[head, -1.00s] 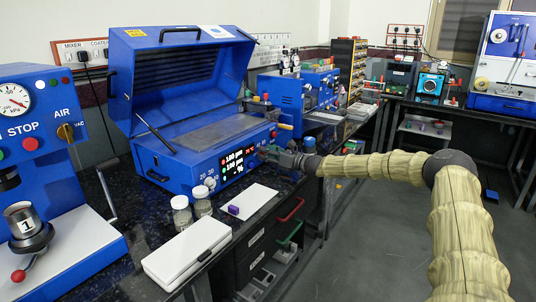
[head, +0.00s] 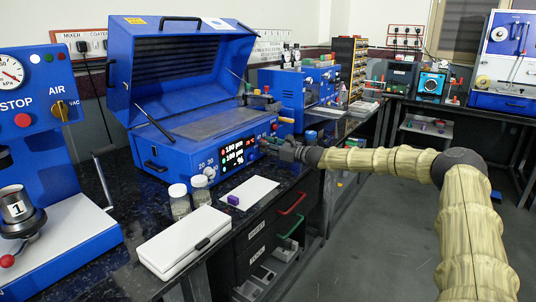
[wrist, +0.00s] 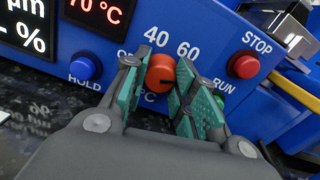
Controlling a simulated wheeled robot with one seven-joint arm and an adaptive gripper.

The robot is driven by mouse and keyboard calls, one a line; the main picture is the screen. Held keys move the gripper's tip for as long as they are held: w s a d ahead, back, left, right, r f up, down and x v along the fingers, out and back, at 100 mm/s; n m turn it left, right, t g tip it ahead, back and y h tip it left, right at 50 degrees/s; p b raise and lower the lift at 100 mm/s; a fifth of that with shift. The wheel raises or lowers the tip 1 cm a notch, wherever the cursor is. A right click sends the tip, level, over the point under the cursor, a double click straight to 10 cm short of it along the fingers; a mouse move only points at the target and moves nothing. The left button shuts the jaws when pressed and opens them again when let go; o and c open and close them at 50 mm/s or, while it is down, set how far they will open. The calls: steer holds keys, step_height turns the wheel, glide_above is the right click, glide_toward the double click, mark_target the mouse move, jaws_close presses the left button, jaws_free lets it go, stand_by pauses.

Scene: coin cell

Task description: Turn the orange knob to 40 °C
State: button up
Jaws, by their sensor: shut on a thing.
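The orange knob (wrist: 160,73) sits on the blue panel, under the printed numbers 40 and 60, in the wrist view. A short dark mark shows on its right side, but I cannot tell its exact setting. My gripper (wrist: 158,80) has its green-padded fingers on either side of the knob, shut on it. In the head view my gripper (head: 268,147) is at the front panel of the blue coater (head: 190,150), and I cannot make out the knob there. A red display (wrist: 100,12) reads 70 °C.
A blue HOLD button (wrist: 84,68) is left of the knob; a red STOP button (wrist: 243,64) is right, with a green button by RUN partly hidden.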

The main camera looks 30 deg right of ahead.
steer(key=n+b, duration=0.1)
steer(key=b, duration=0.1)
steer(key=n+b, duration=0.3)
steer(key=b, duration=0.1)
steer(key=shift+d+f, duration=0.1)
steer(key=shift+f, duration=0.2)
steer(key=n+b, duration=0.6)
steer(key=b, duration=0.1)
steer(key=n+b, duration=0.4)
steer(key=b, duration=0.1)
steer(key=shift+n, duration=0.3)
steer(key=n+b, duration=0.4)
steer(key=n, duration=0.1)
steer(key=shift+r+b, duration=0.1)
steer(key=shift+b, duration=0.25)
steer(key=o, duration=1)
steer(key=shift+o, duration=0.2)
steer(key=shift+s+r, duration=0.1)
